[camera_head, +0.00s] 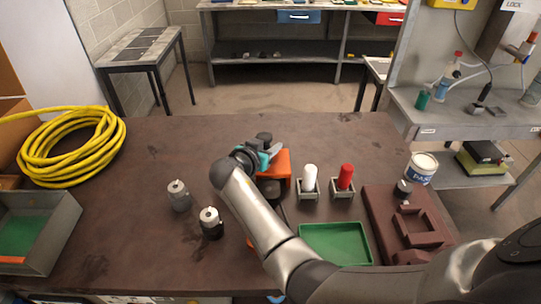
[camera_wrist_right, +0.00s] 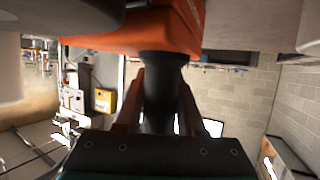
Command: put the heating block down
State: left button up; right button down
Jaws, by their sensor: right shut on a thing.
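My right gripper (camera_head: 268,161) is over the middle of the table, largely hidden by my own wrist. In the right wrist view its two reddish-brown fingers (camera_wrist_right: 160,98) stand on either side of a dark rounded piece (camera_wrist_right: 162,75) and are shut on it. An orange body (camera_wrist_right: 135,36) adjoins that dark piece. The orange body also shows in the head view (camera_head: 280,166), beside the gripper. I cannot tell whether this dark-and-orange thing is the heating block, or whether it touches the table. My left gripper is not in view.
A dark table (camera_head: 130,215) holds a grey cylinder (camera_head: 179,196), a white-and-black cylinder (camera_head: 210,222), white (camera_head: 310,177) and red (camera_head: 346,176) cylinders in holders, a green tray (camera_head: 335,243) and a brown fixture (camera_head: 380,215). A yellow hose (camera_head: 72,146) lies left. The back of the table is clear.

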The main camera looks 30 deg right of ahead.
jog(key=shift+r, duration=0.25)
